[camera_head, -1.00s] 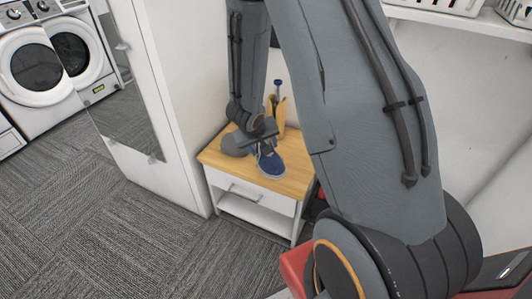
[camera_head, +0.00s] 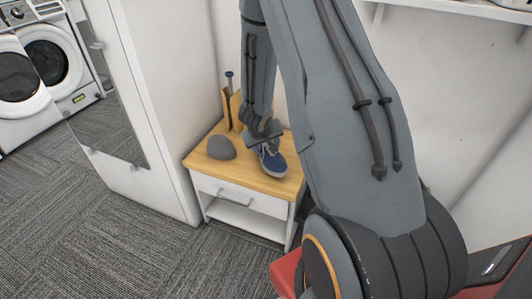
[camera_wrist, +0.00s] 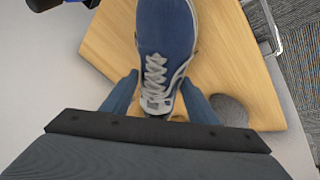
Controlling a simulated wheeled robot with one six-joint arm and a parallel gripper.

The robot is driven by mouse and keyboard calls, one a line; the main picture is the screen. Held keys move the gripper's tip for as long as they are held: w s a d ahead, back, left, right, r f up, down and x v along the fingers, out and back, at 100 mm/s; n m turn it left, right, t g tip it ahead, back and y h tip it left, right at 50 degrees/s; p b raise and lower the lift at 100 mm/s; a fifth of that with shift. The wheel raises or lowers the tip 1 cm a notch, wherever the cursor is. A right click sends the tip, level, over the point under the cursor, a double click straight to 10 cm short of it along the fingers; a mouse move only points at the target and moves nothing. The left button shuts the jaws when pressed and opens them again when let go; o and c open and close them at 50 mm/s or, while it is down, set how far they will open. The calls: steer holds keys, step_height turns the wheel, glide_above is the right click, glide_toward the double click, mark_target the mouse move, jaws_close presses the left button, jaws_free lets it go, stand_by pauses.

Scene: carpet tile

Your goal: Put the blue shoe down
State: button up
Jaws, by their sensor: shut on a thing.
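The blue shoe (camera_head: 272,160) has a white sole edge and white laces. It is at the right part of the wooden top (camera_head: 236,177) of a small white stand. In the wrist view the shoe (camera_wrist: 165,28) points away from me, laces facing the camera. My gripper (camera_head: 264,143) is shut on the shoe's near end, with one finger on each side in the wrist view (camera_wrist: 158,95). I cannot tell whether the sole touches the wood.
A grey dome-shaped object (camera_head: 221,147) sits on the top to the left, also in the wrist view (camera_wrist: 229,110). Upright tan pieces with a blue-topped stick (camera_head: 229,100) stand behind. A white cabinet (camera_head: 152,90) is at left. Front-left wood is clear.

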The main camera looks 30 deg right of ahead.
steer(key=shift+f, duration=1.35)
steer(key=shift+f, duration=0.1)
steer(key=o, duration=1.2)
